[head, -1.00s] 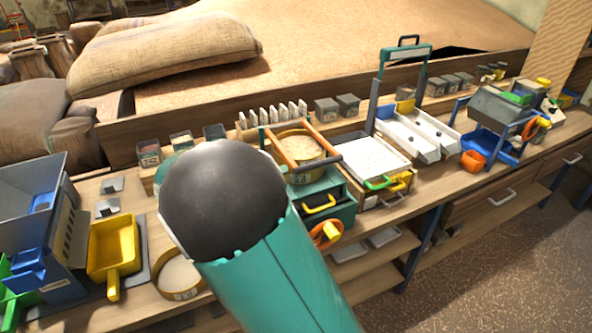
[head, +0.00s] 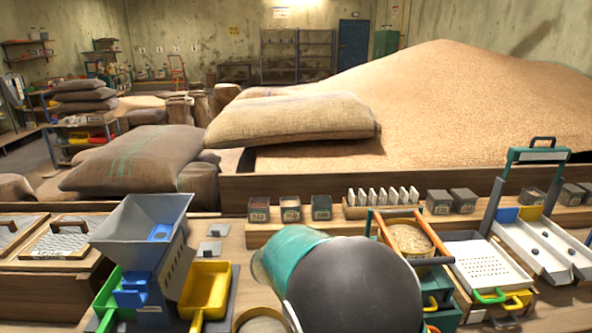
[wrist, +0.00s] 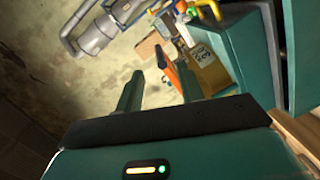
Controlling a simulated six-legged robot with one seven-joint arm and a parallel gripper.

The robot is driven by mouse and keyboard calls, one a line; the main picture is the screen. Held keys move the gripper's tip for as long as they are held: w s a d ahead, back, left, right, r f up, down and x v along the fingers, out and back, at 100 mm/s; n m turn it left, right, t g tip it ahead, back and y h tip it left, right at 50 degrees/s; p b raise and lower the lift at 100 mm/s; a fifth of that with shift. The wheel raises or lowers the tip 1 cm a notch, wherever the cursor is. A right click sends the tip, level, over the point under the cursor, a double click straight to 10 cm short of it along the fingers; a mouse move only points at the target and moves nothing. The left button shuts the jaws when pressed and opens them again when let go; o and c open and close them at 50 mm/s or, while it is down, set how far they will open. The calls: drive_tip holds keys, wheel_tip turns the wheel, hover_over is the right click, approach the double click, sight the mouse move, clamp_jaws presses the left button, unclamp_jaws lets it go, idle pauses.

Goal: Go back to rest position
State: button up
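My gripper (wrist: 158,72) shows in the wrist view with its two dark green fingers apart. It looks open, with nothing held between the fingers. A stained floor or wall lies beyond the fingertips, and an orange part (wrist: 181,80) and a tan labelled piece (wrist: 207,72) appear close to the right finger. I cannot tell whether they touch it. In the head view my teal and black arm rises in front of the bench, and the gripper itself is hidden or out of frame.
Sacks (head: 290,118) and a grain heap (head: 470,110) lie behind. Teal panels (wrist: 245,50) crowd the wrist view's right side.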

drive_tip(key=s+d+n+y, duration=0.2)
drive_tip(key=s+d+y, duration=0.2)
drive_tip(key=s+y, duration=0.7)
drive_tip(key=s+a+r+n+t+y, duration=0.3)
drive_tip(key=s+a+t+y, duration=0.2)
drive_tip(key=s, duration=0.4)
drive_tip(key=shift+a+t+y, duration=0.3)
drive_tip(key=shift+a+t, duration=0.3)
